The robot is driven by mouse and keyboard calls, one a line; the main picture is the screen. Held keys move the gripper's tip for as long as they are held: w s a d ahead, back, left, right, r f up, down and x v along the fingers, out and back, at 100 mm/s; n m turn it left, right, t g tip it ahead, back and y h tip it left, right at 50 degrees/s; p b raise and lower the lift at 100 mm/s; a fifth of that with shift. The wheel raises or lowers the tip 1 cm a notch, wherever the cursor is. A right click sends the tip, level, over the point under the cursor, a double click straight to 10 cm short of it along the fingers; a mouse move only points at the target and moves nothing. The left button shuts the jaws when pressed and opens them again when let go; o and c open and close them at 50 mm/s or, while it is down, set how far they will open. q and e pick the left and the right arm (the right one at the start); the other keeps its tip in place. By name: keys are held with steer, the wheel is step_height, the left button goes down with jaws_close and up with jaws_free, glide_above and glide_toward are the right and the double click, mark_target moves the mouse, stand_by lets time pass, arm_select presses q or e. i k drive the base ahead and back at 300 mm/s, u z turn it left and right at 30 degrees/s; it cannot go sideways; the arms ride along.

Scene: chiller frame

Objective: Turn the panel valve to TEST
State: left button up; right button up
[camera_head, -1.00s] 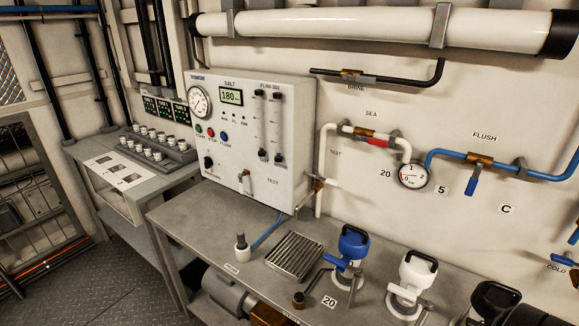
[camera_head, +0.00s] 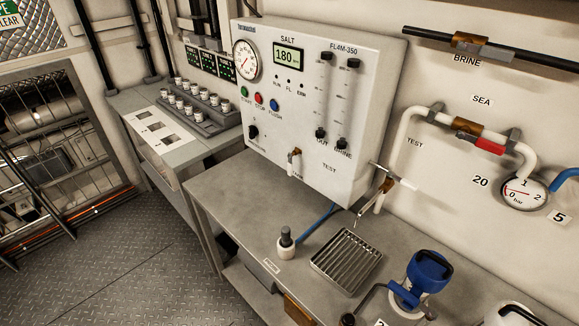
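The word TEST (camera_head: 329,168) is printed to the right of this valve. Another brown valve with white pipe ends (camera_head: 385,187) sticks out at the panel's lower right side, below the wall word TEST. Neither of my grippers is in view.
On the bench are a metal drip tray (camera_head: 346,262), a small white bottle with a dark top (camera_head: 286,243) and a blue-topped device (camera_head: 421,278). A blue hose runs behind the bottle. A second bench with several small cups (camera_head: 198,103) stands left. Open floor (camera_head: 130,265) lies front left.

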mark_target(290, 164)
steer(key=k, duration=0.5)
steer(key=u, duration=1.9)
steer(key=i, duration=2.9)
steer(key=z, duration=2.75)
